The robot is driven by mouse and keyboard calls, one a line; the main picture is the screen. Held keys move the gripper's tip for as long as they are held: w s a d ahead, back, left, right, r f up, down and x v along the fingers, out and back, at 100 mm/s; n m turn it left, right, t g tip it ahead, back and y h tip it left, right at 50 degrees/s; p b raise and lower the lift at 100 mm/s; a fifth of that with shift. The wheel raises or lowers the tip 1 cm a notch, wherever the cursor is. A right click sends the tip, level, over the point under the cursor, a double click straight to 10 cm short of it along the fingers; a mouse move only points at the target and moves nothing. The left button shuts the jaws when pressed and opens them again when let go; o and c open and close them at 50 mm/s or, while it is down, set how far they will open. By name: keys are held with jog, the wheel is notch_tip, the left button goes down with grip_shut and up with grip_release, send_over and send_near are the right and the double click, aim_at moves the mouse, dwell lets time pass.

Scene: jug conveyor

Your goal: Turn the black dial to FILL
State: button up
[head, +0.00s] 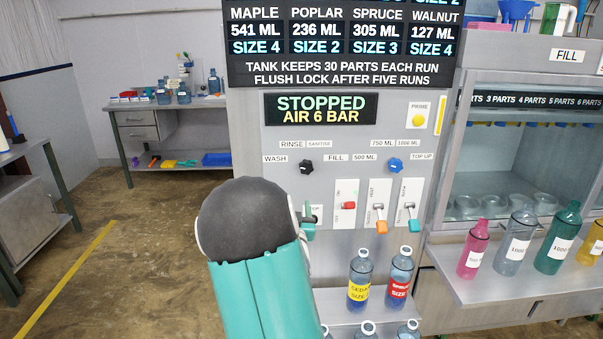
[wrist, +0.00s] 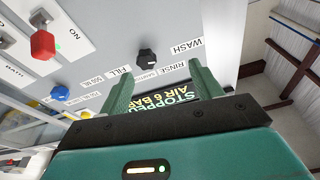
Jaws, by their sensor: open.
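The black dial (head: 305,167) is on the upper left of the grey panel, with WASH, RINSE, SANITISE and FILL labels around it. The FILL label (head: 336,158) is to its right. Which label the dial points at is too small to tell. In the wrist view the dial (wrist: 147,57) shows beyond the fingertips, between the two finger lines. My gripper (wrist: 162,72) is open and empty there, apart from the dial. In the head view my gripper (head: 308,219) is below the dial, partly hidden by my arm.
A blue dial (head: 396,166) sits to the right. Below are a red switch (head: 349,205), an orange-handled lever (head: 381,226) and a green-handled lever (head: 414,225). A STOPPED display (head: 320,109) is above the dial. Labelled bottles (head: 360,279) stand below the panel.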

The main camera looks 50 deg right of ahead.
aim_at(306, 171)
jog(key=s+d+t+h, duration=0.1)
jog(key=s+d+h, duration=0.1)
jog(key=s+d, duration=0.1)
jog(key=shift+n, duration=0.4)
jog(key=x, duration=1.3)
jog(key=shift+w+d, duration=0.15)
jog(key=shift+w, duration=0.1)
jog(key=c, duration=1)
